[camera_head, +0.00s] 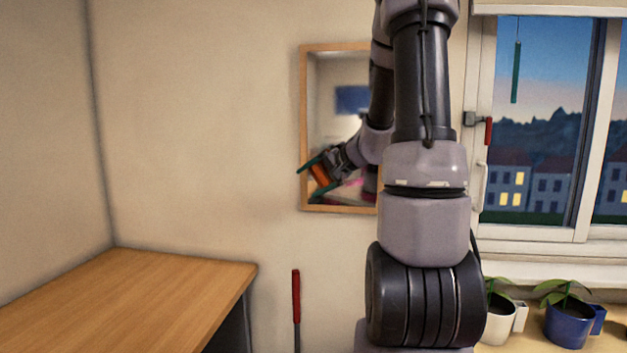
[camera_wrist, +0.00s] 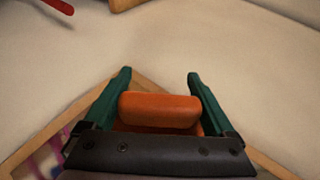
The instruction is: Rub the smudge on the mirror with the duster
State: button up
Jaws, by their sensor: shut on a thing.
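The mirror (camera_head: 303,120) hangs on the wall in a light wooden frame, its right side hidden behind my arm. My gripper (camera_head: 316,176) is in front of the mirror's lower left part. Its green fingers are shut on an orange block-like thing, the duster (camera_head: 321,174). In the wrist view the duster (camera_wrist: 160,110) sits between both fingers, with the mirror's frame (camera_wrist: 35,142) below it. Pink and purple marks show low on the glass in both views; I cannot tell whether they are the smudge or a reflection. Contact between duster and glass cannot be told.
A wooden desk (camera_head: 130,290) stands at lower left. A red-handled rod (camera_head: 296,295) is upright below the mirror. At right are a window with a red handle (camera_head: 488,131), a white pot (camera_head: 497,325) and a blue pot (camera_head: 568,325). Wall left of the mirror is clear.

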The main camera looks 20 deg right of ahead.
jog(key=shift+s+a, duration=0.15)
jog(key=shift+s+a, duration=0.4)
jog(key=shift+s, duration=0.25)
jog(key=shift+s+a, duration=0.4)
jog(key=shift+s, duration=0.2)
jog(key=shift+a, duration=0.1)
